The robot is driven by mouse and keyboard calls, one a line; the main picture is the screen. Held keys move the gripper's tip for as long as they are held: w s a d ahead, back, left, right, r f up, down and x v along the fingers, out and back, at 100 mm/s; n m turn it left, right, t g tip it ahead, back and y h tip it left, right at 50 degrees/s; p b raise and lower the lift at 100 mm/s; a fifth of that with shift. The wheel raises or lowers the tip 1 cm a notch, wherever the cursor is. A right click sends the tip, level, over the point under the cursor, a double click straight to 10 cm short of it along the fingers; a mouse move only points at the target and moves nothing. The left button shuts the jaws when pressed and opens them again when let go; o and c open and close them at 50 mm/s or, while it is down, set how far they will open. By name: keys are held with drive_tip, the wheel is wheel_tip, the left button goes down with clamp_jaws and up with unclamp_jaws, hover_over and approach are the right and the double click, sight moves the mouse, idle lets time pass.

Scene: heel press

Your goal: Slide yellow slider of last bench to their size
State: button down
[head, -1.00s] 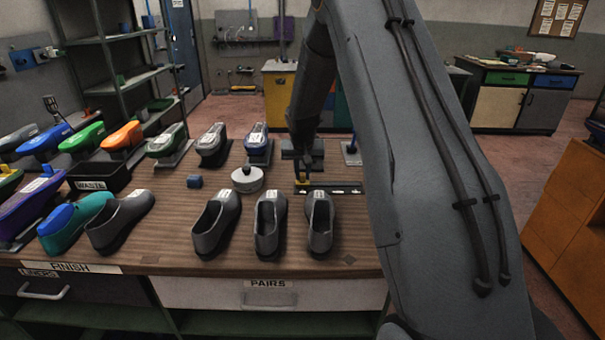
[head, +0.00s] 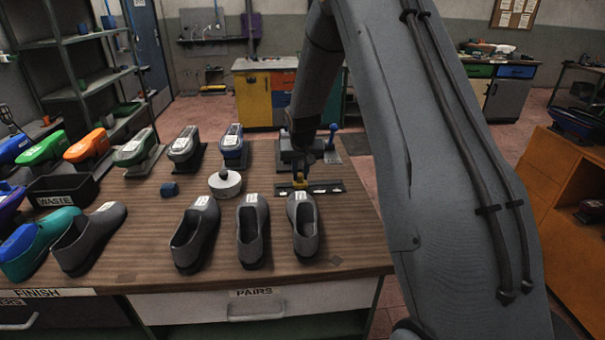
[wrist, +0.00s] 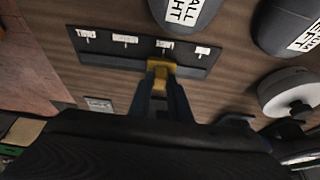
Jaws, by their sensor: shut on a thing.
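The yellow slider (head: 299,183) sits on a dark strip (head: 328,187) with several pale labels, behind the grey shoes on the bench (head: 150,190). My gripper (head: 298,177) reaches down from above and is shut on the slider. In the wrist view, the fingers (wrist: 160,88) hold the yellow slider (wrist: 160,69) at the strip's lower edge. There it lines up with the third label from the left (wrist: 165,44) on the strip (wrist: 108,42). The label print is too small to read.
Three labelled grey shoes (head: 252,235) stand in front of the strip. A black WASTE bin (head: 62,190) is further left. Shoe forms line the back.

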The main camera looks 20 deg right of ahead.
drive_tip(key=c, duration=1.6)
unclamp_jaws()
drive_tip(key=shift+c, duration=0.2)
drive_tip(key=b+v, duration=0.2)
drive_tip(key=v, duration=0.5)
drive_tip(key=shift+s+r, duration=0.2)
drive_tip(key=shift+r, duration=0.15)
